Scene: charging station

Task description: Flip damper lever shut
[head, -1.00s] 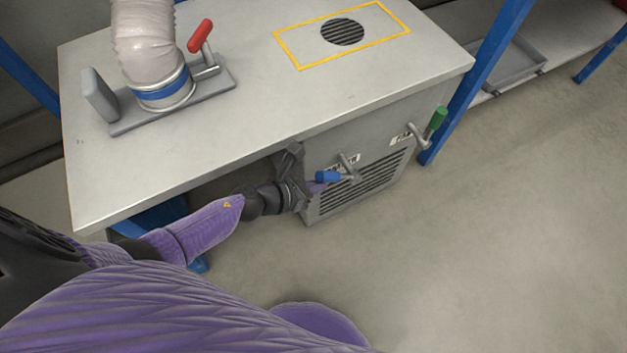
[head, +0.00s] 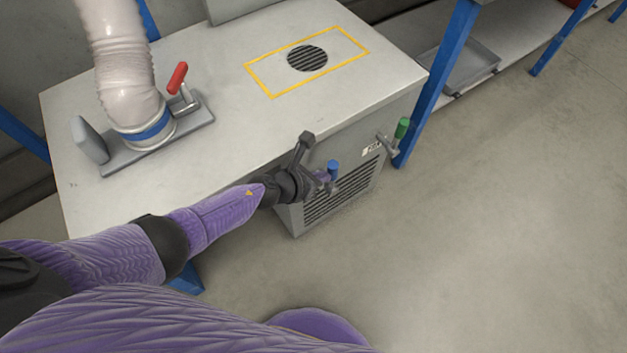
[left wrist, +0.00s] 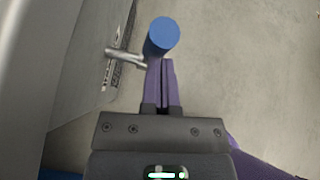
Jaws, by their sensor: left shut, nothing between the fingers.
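A lever with a blue grip (head: 332,166) sits on the front panel of the grey cabinet; its grip points up. In the left wrist view the blue grip (left wrist: 163,36) is just beyond my fingertips, on a metal arm from the panel. My left gripper (head: 323,177) is shut and empty, with its purple fingers against or very near the lever; contact is unclear. Its shut fingers also show in the left wrist view (left wrist: 166,64). The gripper hides part of the lever's mount and label. My right gripper is not in view.
A green-handled lever (head: 402,128) is farther right on the panel, above the vent slats. A red-handled lever (head: 177,78) stands beside the hose (head: 122,75) on the cabinet top (head: 225,120). A blue post (head: 437,85) rises at the right. The floor in front is clear.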

